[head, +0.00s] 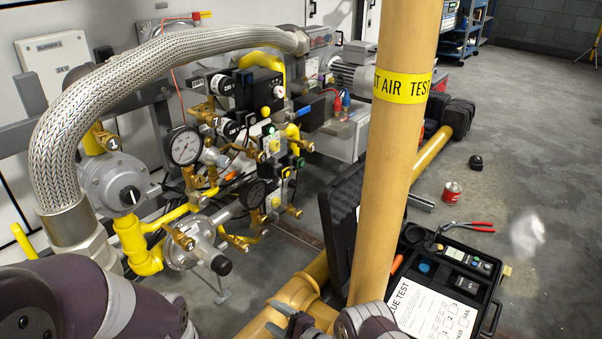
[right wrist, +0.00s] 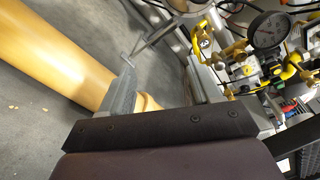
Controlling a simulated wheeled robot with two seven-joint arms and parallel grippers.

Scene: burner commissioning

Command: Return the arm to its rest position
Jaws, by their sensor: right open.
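My right gripper (head: 284,318) shows at the bottom centre of the head view, beside the yellow pipework and partly cut off by the frame edge. In the right wrist view its two grey fingers (right wrist: 162,92) stand apart with nothing held between them. A thick yellow pipe (right wrist: 45,55) passes by the left finger there; I cannot tell whether they touch. A purple-grey arm link of mine (head: 60,300) fills the lower left of the head view. My left gripper is out of view.
A tall yellow pipe (head: 393,150) stands upright close by. The gas train's pressure gauge (head: 185,146), valves and braided hose (head: 70,130) are at left.

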